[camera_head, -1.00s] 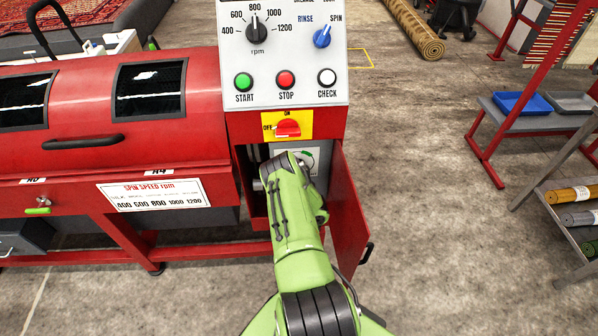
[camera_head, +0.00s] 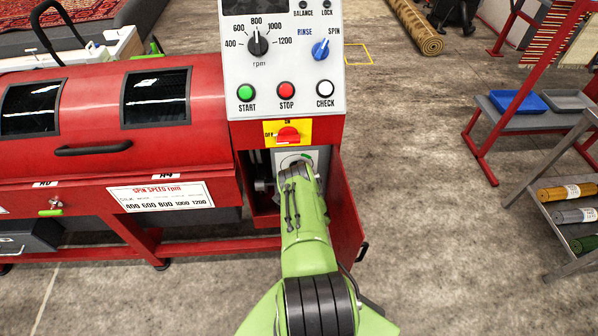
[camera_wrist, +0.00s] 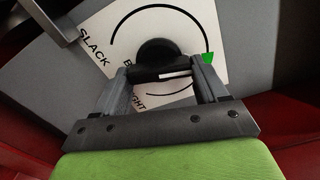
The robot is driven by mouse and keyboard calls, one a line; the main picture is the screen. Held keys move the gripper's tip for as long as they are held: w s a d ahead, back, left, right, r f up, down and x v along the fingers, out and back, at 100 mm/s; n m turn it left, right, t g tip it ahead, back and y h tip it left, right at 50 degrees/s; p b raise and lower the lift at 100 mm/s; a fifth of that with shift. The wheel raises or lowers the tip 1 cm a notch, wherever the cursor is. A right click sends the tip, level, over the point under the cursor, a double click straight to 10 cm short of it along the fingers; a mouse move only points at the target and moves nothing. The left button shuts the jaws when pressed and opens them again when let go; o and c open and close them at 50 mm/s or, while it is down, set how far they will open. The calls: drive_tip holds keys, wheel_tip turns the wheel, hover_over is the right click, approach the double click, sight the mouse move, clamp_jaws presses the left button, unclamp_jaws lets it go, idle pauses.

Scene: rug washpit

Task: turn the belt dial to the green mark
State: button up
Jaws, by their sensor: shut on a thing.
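The belt dial (camera_wrist: 157,50) is a black knob on a white plate (camera_wrist: 215,28) lettered SLACK and, partly covered, what looks like TIGHT. A green mark (camera_wrist: 208,57) sits on the plate's right side in the wrist view. My gripper (camera_wrist: 161,74) is shut on the dial, one finger on each side. A white line on the dial's near part points right, somewhat below the green mark. In the head view the plate (camera_head: 284,158) shows inside the open red cabinet; my arm hides the dial.
The cabinet's red door (camera_head: 347,215) stands open just right of my arm. Above are a red switch (camera_head: 288,134) on a yellow plate and the control panel (camera_head: 285,60). Bare floor lies to the right, before a rack (camera_head: 535,118).

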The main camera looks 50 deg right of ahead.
drive_tip(key=shift+f+m+p, duration=0.1)
drive_tip(key=shift+m+p, duration=0.75)
drive_tip(key=shift+m, duration=1.05)
drive_tip(key=o, duration=1.1)
drive_tip(key=shift+c, duration=0.2)
drive_tip(key=shift+f, duration=0.1)
